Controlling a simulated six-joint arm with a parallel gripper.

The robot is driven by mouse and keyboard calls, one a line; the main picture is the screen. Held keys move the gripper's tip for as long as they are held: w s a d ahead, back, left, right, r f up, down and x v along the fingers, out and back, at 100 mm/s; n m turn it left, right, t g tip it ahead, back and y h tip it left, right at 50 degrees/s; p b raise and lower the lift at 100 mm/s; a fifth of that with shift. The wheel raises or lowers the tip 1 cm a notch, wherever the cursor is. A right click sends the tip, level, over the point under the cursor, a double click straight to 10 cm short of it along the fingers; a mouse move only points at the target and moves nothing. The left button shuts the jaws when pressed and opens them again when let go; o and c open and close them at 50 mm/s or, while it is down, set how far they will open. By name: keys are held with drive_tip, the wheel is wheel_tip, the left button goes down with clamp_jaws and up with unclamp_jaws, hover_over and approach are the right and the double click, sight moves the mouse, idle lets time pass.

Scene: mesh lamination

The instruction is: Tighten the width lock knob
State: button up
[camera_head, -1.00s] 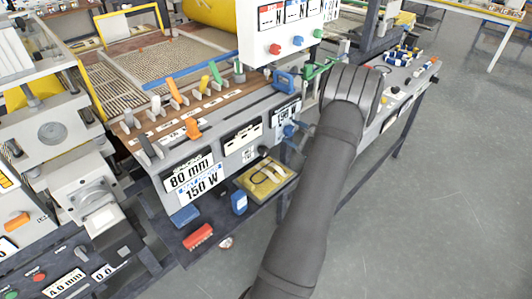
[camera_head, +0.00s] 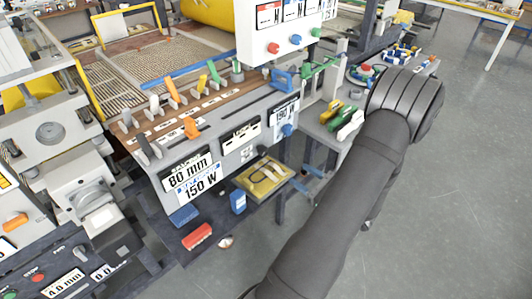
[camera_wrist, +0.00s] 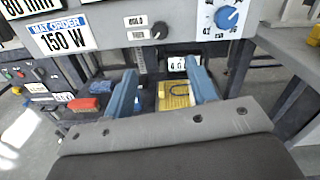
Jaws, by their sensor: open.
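No label I can read marks the width lock knob, so I cannot tell which knob it is. A small black knob (camera_head: 262,149) sits low on the machine's front panel; it also shows in the wrist view (camera_wrist: 160,30). A blue dial knob (camera_head: 287,129) sits to its right, on a white scale in the wrist view (camera_wrist: 228,17). An orange knob (camera_head: 191,127) stands on the top edge. My gripper (camera_wrist: 160,66) is open and empty, its blue fingers below the panel and apart from the knobs. In the head view its blue fingertips (camera_head: 305,178) show partly behind my arm.
Signs read 80 mm and 150 W (camera_head: 195,181). Green and yellow clips (camera_head: 345,121) lie on the right table. Open floor lies to the right.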

sight(265, 152)
drive_tip(key=x, duration=1.6)
drive_tip(key=c, duration=1)
